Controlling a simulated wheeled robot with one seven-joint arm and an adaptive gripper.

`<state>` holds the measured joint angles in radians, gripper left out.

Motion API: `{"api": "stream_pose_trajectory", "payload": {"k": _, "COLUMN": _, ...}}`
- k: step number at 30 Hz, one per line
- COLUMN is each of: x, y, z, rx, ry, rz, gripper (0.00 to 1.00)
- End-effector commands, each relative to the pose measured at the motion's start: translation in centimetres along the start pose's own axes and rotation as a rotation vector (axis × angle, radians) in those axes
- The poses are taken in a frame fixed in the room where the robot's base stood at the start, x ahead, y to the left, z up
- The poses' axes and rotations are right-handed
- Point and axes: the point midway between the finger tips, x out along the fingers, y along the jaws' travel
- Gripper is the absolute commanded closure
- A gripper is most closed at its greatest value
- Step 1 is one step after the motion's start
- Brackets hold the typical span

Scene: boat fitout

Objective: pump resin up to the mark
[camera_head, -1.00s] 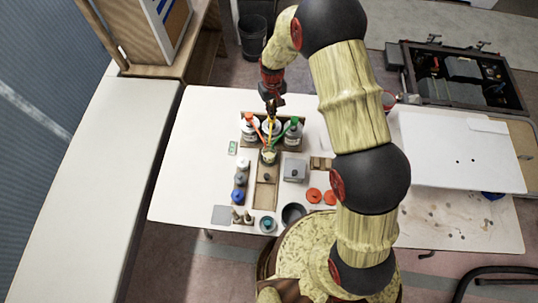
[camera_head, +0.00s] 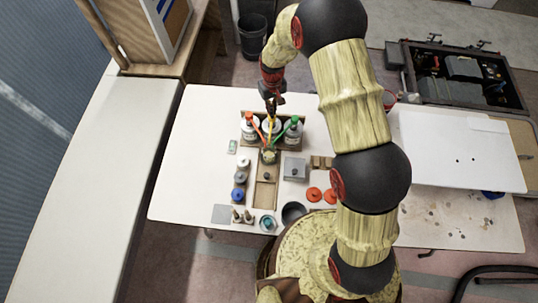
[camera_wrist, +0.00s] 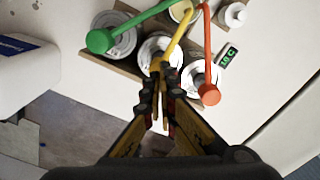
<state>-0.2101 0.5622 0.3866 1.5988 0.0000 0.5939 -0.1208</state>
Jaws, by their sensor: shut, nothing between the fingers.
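Three white pump bottles stand side by side in a wooden rack: one with an orange pump (camera_wrist: 209,94), one with a yellow pump (camera_wrist: 168,50) in the middle, and one with a green pump (camera_wrist: 101,40). Their long spouts converge over a small cup (camera_head: 269,157) in front of the rack. The cup's fill level and any mark are too small to tell. My gripper (camera_wrist: 158,92) is shut and empty, above the middle bottle with its tips close to the yellow pump head. I cannot tell whether they touch. In the head view my gripper (camera_head: 272,103) partly hides that pump.
A small green-lit display (camera_wrist: 229,56) lies beside the rack. Several small jars (camera_head: 240,178) stand left of the wooden tray (camera_head: 265,195). A grey box (camera_head: 294,168), orange discs (camera_head: 314,194) and a dark bowl (camera_head: 293,213) are on the right. The white table's left side is clear.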

Motion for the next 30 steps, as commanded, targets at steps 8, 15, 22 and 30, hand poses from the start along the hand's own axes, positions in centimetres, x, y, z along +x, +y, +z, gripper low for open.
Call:
{"api": "stream_pose_trajectory", "payload": {"k": 8, "x": 1.0, "y": 0.0, "z": 0.0, "rx": 0.000, "ry": 0.000, "rz": 0.000, "gripper": 1.00}}
{"api": "stream_pose_trajectory", "payload": {"k": 15, "x": 1.8, "y": 0.0, "z": 0.0, "rx": 0.000, "ry": -0.001, "rz": 0.000, "gripper": 1.00}}
{"api": "stream_pose_trajectory", "payload": {"k": 22, "x": 2.5, "y": 0.0, "z": 0.0, "rx": 0.000, "ry": -0.001, "rz": 0.000, "gripper": 1.00}}
{"api": "stream_pose_trajectory", "payload": {"k": 30, "x": 3.4, "y": 0.0, "z": 0.0, "rx": 0.000, "ry": -0.001, "rz": 0.000, "gripper": 1.00}}
